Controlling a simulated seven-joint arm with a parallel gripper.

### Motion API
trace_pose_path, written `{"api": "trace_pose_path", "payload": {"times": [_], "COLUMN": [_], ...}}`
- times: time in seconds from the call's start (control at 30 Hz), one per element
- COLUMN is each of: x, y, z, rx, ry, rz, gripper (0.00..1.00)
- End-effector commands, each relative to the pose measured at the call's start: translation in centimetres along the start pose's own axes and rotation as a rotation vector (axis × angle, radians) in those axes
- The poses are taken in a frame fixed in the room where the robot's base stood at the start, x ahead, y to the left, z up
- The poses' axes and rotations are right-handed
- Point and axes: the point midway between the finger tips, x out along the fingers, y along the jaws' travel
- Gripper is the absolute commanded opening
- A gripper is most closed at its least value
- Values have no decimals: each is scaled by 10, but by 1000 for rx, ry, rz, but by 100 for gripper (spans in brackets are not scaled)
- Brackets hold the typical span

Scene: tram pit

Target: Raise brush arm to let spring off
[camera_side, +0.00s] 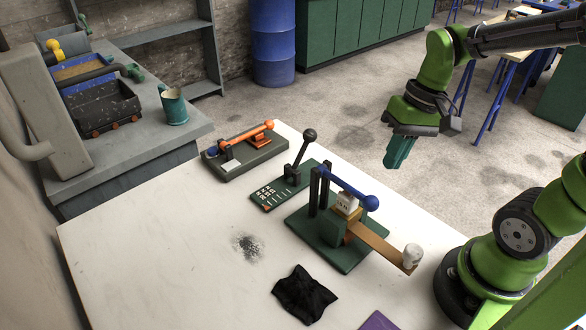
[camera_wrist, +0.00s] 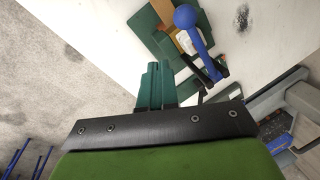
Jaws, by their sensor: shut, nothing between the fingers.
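A blue bar with a ball end (camera_side: 352,191) lies sloping across dark uprights on a green base (camera_side: 345,262). Under the bar is a white marked block (camera_side: 347,203) on a yellow piece. A wooden strip (camera_side: 378,243) runs from there to a pale grey knob (camera_side: 412,256). The blue ball also shows in the wrist view (camera_wrist: 184,16), with the bar behind it. My gripper (camera_side: 398,152) is shut and empty, raised well above and behind the fixture, apart from everything. Its teal fingertips are together in the wrist view (camera_wrist: 157,68). I cannot make out a spring.
A black-knobbed lever (camera_side: 304,148) on a green plate and an orange lever (camera_side: 247,141) on a grey base stand behind the fixture. A black cloth (camera_side: 304,295) lies in front. The white table (camera_side: 165,245) is mostly clear at left.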

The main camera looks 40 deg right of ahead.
Motion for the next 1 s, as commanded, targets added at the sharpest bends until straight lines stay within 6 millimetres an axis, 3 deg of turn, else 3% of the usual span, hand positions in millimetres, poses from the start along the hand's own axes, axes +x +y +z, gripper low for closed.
{"api": "trace_pose_path", "payload": {"times": [0.27,0.6,0.8,1.0], "x": [46,83,100,109], "y": [31,57,72,82], "z": [-3,-13,-26,-35], "rx": [180,412,538,602], "ry": [-514,-1041,-1242,-1320], "rz": [-76,-473,-792,-985], "gripper": [0,0,0,0]}}
